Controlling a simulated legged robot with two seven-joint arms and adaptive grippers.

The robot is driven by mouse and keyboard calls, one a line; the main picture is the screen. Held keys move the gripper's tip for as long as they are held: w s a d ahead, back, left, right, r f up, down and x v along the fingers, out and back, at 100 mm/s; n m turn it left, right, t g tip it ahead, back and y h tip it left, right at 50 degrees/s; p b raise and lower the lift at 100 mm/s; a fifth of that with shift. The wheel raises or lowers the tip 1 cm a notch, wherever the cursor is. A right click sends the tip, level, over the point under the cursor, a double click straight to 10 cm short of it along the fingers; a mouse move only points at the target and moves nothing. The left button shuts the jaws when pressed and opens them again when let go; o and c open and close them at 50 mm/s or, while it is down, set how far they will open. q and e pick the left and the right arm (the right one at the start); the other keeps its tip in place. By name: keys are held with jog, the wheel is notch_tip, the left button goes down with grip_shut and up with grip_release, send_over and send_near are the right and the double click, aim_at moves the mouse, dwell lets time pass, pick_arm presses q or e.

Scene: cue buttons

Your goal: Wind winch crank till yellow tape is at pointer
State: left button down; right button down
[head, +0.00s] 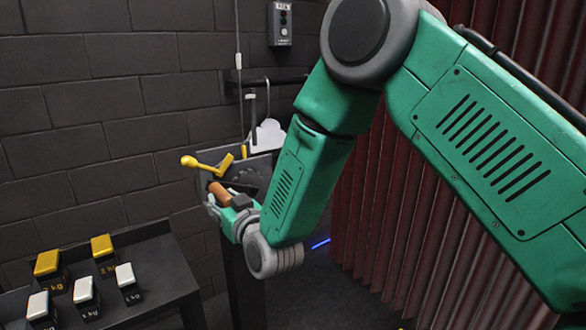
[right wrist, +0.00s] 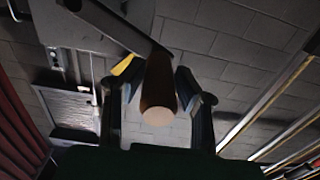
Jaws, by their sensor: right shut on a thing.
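The winch (head: 262,164) is a dark plate with a gear on a post, in the middle of the head view. Its crank has a brown wooden handle (head: 219,192). My right gripper (head: 224,199) is shut on this handle. In the right wrist view the handle (right wrist: 158,92) sits between the two fingers, its round end toward the camera, with the grey crank arm (right wrist: 122,27) behind it. A rope (head: 238,90) runs up from the winch. A small yellow mark (head: 244,152) shows near its lower end; I cannot tell if it is the tape. The pointer is not clearly visible. My left gripper is out of view.
A yellow lever with a ball end (head: 204,163) sticks out left of the winch, close above my gripper. A dark shelf (head: 160,270) with several labelled weights stands at the lower left. A red curtain (head: 370,210) hangs at the right. A control box (head: 280,24) is on the wall.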

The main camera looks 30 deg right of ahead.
jog(key=shift+d+r, duration=0.1)
jog(key=shift+d, duration=0.1)
jog(key=shift+f, duration=0.2)
jog(key=f+b, duration=0.2)
jog(key=f, duration=0.1)
jog(key=f+b, duration=0.1)
jog(key=f, duration=0.1)
jog(key=shift+a+b, duration=0.4)
